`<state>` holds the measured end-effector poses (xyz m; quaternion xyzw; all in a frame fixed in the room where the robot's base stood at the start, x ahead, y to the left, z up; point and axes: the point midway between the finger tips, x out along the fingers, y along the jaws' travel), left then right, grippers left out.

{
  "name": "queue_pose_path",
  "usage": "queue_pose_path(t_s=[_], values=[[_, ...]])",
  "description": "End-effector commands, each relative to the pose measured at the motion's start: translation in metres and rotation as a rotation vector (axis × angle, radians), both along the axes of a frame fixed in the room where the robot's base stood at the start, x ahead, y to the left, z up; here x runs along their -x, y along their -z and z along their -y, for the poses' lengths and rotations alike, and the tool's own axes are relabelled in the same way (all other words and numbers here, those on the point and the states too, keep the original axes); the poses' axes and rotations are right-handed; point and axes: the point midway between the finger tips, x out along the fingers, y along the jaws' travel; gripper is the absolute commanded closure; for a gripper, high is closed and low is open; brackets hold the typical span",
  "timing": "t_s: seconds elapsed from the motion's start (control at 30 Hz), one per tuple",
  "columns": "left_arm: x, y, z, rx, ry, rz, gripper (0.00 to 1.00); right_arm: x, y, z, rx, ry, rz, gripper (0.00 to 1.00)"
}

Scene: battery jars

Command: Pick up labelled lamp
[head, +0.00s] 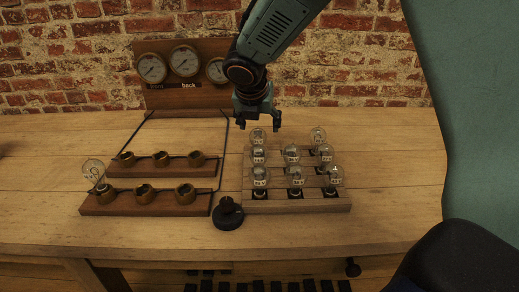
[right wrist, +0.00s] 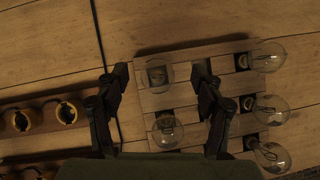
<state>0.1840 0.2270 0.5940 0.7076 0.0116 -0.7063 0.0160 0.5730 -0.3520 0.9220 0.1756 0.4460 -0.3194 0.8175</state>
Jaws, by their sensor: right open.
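Several clear glass lamps stand upright in a slotted wooden rack (head: 300,206); small pale labels show on some, such as the front left lamp (head: 260,176) and the front middle lamp (head: 295,177). I cannot read them. My right gripper (head: 258,122) points down, open and empty, just above the back left lamp (head: 257,136). In the right wrist view one lamp (right wrist: 158,74) appears between the open fingers (right wrist: 160,82), and another lamp (right wrist: 167,130) lies nearer the palm. Whether the fingers touch the glass cannot be told. My left gripper is not in view.
Two wooden socket strips stand left of the rack, the front one (head: 145,208) holding a lamp (head: 94,172) at its left end. A gauge panel (head: 187,97) stands behind. A black knob (head: 228,213) sits between strip and rack. The table's right side is clear.

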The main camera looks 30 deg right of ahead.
Motion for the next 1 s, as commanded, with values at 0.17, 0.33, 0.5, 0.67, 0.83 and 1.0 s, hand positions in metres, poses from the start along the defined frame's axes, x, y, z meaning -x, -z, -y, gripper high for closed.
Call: queue_pose_path(t_s=[0.17,0.33,0.5,0.67,0.83,1.0], values=[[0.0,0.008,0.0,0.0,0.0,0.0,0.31,-0.004,0.013,0.004,0.0,0.0,0.0,0.33],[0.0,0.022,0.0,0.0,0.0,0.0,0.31,-0.012,0.034,0.01,0.0,0.001,-0.001,0.33],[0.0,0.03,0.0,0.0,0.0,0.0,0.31,-0.022,0.05,0.019,0.0,0.001,0.0,0.33],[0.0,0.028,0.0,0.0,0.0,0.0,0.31,-0.023,0.049,0.02,0.001,0.0,0.001,0.33],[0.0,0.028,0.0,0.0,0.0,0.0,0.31,-0.024,0.049,0.021,0.001,0.0,0.001,0.41],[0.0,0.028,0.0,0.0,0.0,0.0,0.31,-0.024,0.049,0.021,0.0,0.0,0.0,0.56]])
